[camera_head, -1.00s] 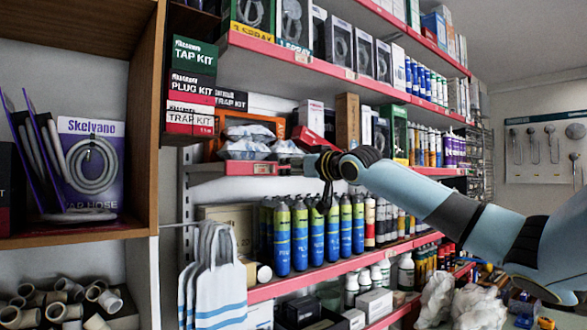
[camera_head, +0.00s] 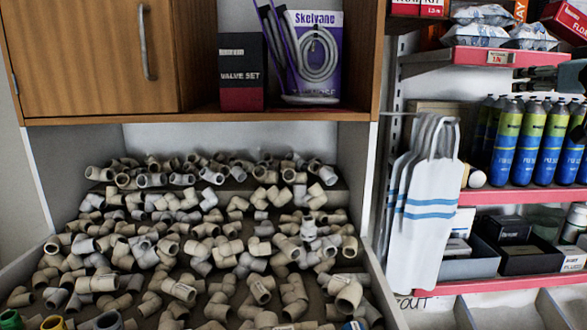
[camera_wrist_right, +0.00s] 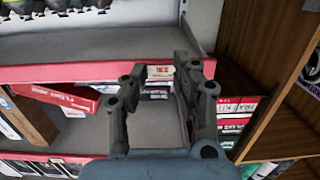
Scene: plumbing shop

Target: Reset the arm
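My right gripper (camera_head: 545,80) shows only in part at the right edge of the head view, in front of the shelving and just above the spray cans. In the right wrist view my right gripper (camera_wrist_right: 160,74) has its two dark fingers apart with nothing between them. Behind the fingers are a grey shelf with a red edge strip (camera_wrist_right: 70,72) and a red and white box (camera_wrist_right: 60,97). I cannot see contact between the fingers and the shelf. My left gripper is in neither view now.
A bin of beige pipe elbows (camera_head: 190,235) fills the lower left. Above it stand a wooden cabinet (camera_head: 90,60), a valve set box (camera_head: 241,75) and a purple hose pack (camera_head: 315,50). White bags (camera_head: 425,220) hang beside shelves with spray cans (camera_head: 527,145). Stacked kit boxes (camera_wrist_right: 232,115) are near the fingers.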

